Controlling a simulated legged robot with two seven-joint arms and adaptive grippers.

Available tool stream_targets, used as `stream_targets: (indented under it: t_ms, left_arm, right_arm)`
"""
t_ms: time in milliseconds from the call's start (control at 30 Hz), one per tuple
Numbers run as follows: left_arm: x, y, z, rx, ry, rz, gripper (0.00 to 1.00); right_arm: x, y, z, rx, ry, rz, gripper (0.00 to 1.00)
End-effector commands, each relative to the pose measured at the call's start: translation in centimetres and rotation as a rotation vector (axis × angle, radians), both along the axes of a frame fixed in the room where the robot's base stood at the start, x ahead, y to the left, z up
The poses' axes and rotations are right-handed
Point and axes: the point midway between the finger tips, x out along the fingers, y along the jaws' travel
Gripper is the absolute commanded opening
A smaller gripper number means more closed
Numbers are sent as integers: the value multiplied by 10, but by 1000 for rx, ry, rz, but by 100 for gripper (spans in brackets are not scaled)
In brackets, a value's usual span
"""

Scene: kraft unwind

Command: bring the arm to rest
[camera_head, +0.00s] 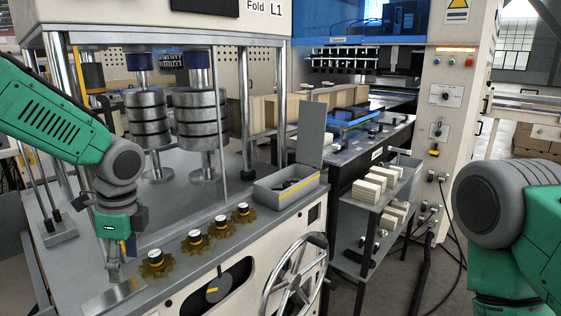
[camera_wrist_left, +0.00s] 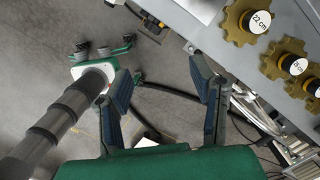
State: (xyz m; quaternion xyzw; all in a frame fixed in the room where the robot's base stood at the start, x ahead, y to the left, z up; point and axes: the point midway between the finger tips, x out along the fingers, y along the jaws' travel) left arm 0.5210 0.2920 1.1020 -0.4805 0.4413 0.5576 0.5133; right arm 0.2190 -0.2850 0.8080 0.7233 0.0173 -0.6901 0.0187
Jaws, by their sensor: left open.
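My left arm (camera_head: 60,125) comes in from the left in the head view, green with a grey wrist joint. Its gripper (camera_head: 114,272) points down at the front left of the machine bench, over or beside a bright metal plate (camera_head: 112,298). I cannot tell whether it touches the plate. In the left wrist view the gripper (camera_wrist_left: 165,100) is open, with nothing between its fingers and grey floor behind. My right arm (camera_head: 510,230) shows at the right edge of the head view; its gripper is out of view.
Several brass gear-shaped knobs (camera_head: 195,241) line the bench front; one in the left wrist view (camera_wrist_left: 247,21) reads 22 cm. A grey open-lidded box (camera_head: 288,197), handwheel (camera_head: 294,275) and steel rollers (camera_head: 148,118) are nearby. A shelf cart (camera_head: 345,225) holds pale blocks.

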Motion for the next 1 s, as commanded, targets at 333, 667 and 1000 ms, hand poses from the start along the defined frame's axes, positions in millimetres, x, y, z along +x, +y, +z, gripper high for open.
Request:
stream_targets:
  t_ms: [333, 667, 1000]
  left_arm:
    - [-23, -23, -73, -71, 15, 118, 50]
    - [-83, -49, -193, -180, 34, 401, 50]
    - [-246, -43, -366, -193, -24, 1140, 50]
  right_arm:
    - [1, 0, -13, 0, -2, 1, 40]
    - [0, 0, -36, 0, 0, 0, 40]
    - [0, 1, -87, 0, 0, 0, 40]
